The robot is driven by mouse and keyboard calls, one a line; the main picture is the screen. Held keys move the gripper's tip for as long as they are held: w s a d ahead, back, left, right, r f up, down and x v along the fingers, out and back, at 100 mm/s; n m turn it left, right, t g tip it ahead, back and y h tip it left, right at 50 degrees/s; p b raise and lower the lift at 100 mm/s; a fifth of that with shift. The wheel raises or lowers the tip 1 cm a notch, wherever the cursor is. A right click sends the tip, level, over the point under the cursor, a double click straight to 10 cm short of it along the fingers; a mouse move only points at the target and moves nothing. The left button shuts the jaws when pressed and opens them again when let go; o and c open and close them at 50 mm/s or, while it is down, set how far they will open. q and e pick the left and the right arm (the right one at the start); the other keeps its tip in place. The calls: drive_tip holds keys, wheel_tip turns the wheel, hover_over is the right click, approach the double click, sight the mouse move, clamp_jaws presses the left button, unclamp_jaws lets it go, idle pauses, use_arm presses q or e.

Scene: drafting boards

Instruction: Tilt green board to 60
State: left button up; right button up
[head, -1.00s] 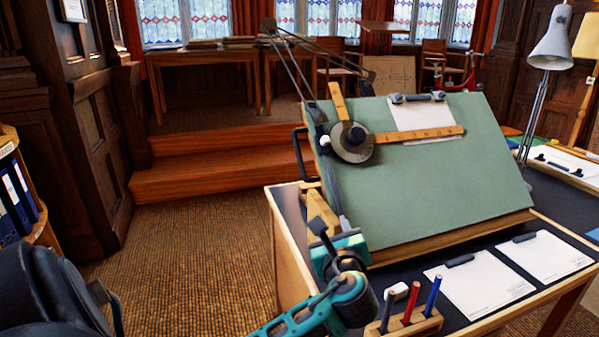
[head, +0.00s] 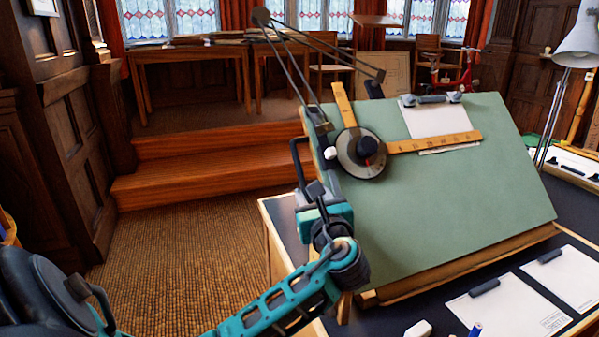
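The green board (head: 450,210) is tilted on a wooden stand on the dark-topped desk, its top edge leaning away from me. A drafting head with a dark knob and round dial (head: 362,153) and wooden rulers (head: 435,142) sits at its upper left. A black bar handle (head: 296,163) sticks out from the board's left side. My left gripper (head: 315,190), on a teal arm from the lower left, is at the board's left edge, just below the handle. Its fingers are small and dark, and I cannot tell whether they are apart or touch the handle. My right gripper is out of view.
A paper sheet (head: 435,120) is clipped on the board's upper part. Clipped papers (head: 508,308) lie on the desk in front. A lamp (head: 577,48) stands at the right. Linkage rods (head: 290,60) rise above the board. Carpet (head: 180,260) is clear at left.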

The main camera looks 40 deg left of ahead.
sight(301, 175)
use_arm(q)
drive_tip(key=b+x, duration=0.1)
drive_tip(key=x, duration=1)
drive_tip(key=shift+c, duration=0.4)
drive_tip(key=shift+d+f, duration=0.1)
clamp_jaws()
